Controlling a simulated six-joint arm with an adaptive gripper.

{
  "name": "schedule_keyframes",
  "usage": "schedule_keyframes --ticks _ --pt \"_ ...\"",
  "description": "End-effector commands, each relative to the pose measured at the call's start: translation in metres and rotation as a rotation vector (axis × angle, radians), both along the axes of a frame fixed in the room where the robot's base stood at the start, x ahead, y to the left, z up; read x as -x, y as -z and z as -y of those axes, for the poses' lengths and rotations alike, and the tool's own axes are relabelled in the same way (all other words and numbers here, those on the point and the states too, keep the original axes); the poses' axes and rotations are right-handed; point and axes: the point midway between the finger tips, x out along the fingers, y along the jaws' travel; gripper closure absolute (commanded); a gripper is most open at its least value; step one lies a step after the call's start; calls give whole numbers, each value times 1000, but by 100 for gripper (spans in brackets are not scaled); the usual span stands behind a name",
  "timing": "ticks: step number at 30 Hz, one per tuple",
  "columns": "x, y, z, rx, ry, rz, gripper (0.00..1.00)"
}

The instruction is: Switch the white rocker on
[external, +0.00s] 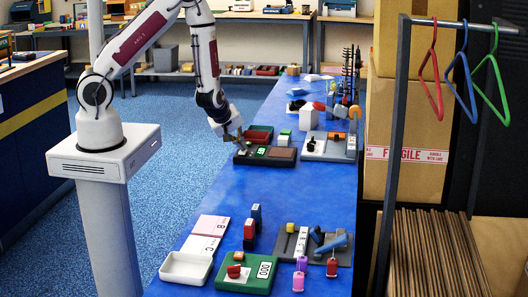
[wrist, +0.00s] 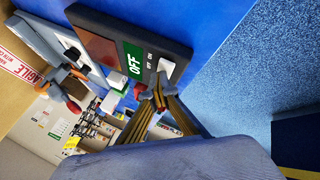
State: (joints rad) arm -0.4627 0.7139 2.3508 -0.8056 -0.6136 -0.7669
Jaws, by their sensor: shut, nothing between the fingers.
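A dark panel (wrist: 128,30) lies on the blue table and also shows in the external view (external: 262,161). It carries a white rocker (wrist: 167,68), small OFF and ON marks beside it, a green sign (wrist: 133,59) reading OFF, and a reddish-brown plate (wrist: 100,46). My gripper (wrist: 152,94) is shut and empty, its fingertips close to the rocker end of the panel. Whether they touch the rocker cannot be told. In the external view my gripper (external: 238,141) is over the panel's left end, where the rocker is not clearly visible.
A dark red tray (external: 258,133) lies just behind the panel. A grey panel with knobs (external: 329,147) stands to its right. The blue tabletop (external: 255,192) is clear in front of the panel. More fixtures and a white tray (external: 185,281) sit at the near end.

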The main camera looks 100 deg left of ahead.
Motion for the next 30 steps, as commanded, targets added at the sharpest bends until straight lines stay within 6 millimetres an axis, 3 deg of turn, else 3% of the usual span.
schedule_keyframes --ticks 30 --pt "0 -11 -2 0 0 0 100"
